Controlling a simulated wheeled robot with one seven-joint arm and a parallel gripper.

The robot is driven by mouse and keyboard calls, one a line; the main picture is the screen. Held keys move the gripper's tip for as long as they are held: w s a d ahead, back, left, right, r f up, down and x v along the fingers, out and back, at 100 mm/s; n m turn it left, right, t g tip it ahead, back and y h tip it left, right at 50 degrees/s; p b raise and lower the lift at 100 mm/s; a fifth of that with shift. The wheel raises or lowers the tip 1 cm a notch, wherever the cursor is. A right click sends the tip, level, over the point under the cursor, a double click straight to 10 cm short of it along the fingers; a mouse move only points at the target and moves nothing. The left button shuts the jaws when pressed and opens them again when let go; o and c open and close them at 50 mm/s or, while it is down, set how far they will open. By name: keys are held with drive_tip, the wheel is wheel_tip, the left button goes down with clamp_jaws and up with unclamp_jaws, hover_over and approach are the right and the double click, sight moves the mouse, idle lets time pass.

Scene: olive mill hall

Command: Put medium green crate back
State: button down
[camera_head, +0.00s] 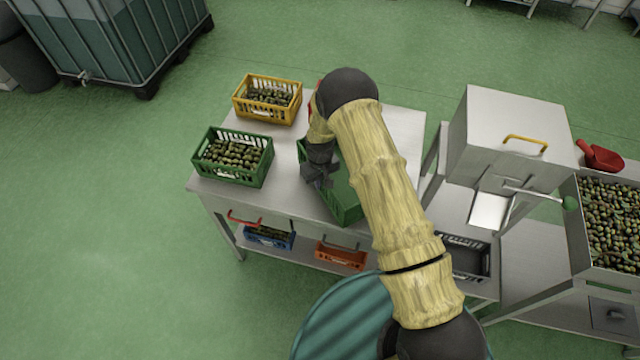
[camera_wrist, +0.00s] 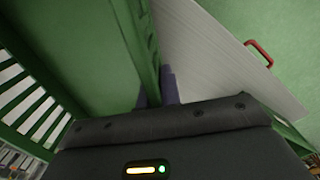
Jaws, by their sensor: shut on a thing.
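An empty green crate (camera_head: 345,203) is on or just above the grey table, partly hidden behind my arm in the head view. My gripper (camera_head: 318,176) is shut on its left side wall. In the wrist view the crate's wall (camera_wrist: 145,45) runs between my fingers (camera_wrist: 157,92), with the slatted end (camera_wrist: 30,100) at left. A second green crate (camera_head: 232,158), full of olives, stands at the table's left front. I cannot tell from these views whether the held crate touches the tabletop.
The table (camera_head: 400,128) also bears a yellow crate of olives (camera_head: 267,99) at its back left. A blue crate (camera_head: 269,237) and an orange crate (camera_head: 341,256) are on the shelf below. A metal machine (camera_head: 508,130) stands at right, beside an olive bin (camera_head: 612,222).

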drive_tip(key=shift+f, duration=1.1)
drive_tip(key=shift+f, duration=0.1)
drive_tip(key=shift+f, duration=0.1)
drive_tip(key=c, duration=1.6)
unclamp_jaws()
drive_tip(key=shift+r, duration=0.2)
wheel_tip(320, 180, up, 12)
drive_tip(key=b, duration=0.3)
